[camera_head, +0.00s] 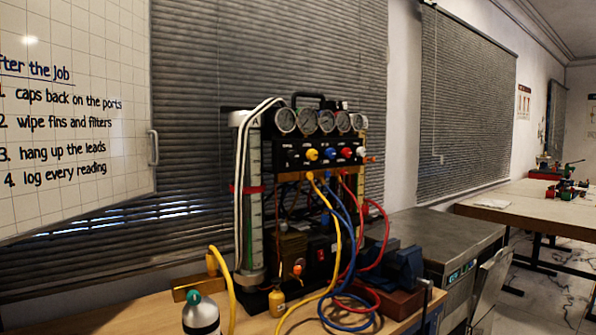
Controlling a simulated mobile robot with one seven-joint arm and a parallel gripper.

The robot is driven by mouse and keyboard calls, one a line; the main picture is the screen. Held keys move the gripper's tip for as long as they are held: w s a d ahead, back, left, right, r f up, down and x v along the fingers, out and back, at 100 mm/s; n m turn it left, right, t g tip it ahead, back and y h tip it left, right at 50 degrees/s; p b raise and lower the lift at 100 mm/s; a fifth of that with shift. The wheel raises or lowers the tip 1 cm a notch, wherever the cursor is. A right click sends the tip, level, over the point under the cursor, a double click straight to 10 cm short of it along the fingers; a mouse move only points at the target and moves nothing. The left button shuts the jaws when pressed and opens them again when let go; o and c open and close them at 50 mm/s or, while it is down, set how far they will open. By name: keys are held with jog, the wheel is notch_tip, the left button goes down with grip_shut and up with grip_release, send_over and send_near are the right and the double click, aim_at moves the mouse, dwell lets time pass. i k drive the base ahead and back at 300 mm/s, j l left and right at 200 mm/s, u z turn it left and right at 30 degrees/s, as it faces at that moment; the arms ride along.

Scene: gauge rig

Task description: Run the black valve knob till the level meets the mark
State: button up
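The gauge rig stands on the wooden bench, with a row of round dials along its top. Its black front panel (321,152) carries a row of coloured knobs. The black valve knob (292,155) seems to be the leftmost one, dark against the panel and hard to make out. A tall upright sight tube (253,215) with a scale stands at the rig's left side. A red band (246,189) crosses it a little above mid-height and looks like the mark. The liquid level in the tube cannot be made out. My gripper is not in view.
Yellow, blue and red hoses (343,240) loop from the panel down to the bench (130,318). A bottle with a teal cap (201,317) stands at the front left. A blue vise (397,268) sits right of the rig. A whiteboard (75,110) hangs at left.

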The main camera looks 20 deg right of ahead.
aim_at(292, 155)
jog(key=i+l+z, duration=0.15)
jog(key=l, duration=0.2)
jog(key=l+z, duration=0.1)
jog(key=l, duration=0.25)
jog(key=i+l+z, duration=0.15)
jog(key=l, duration=0.15)
jog(key=i+l+z, duration=0.15)
jog(key=l, duration=0.2)
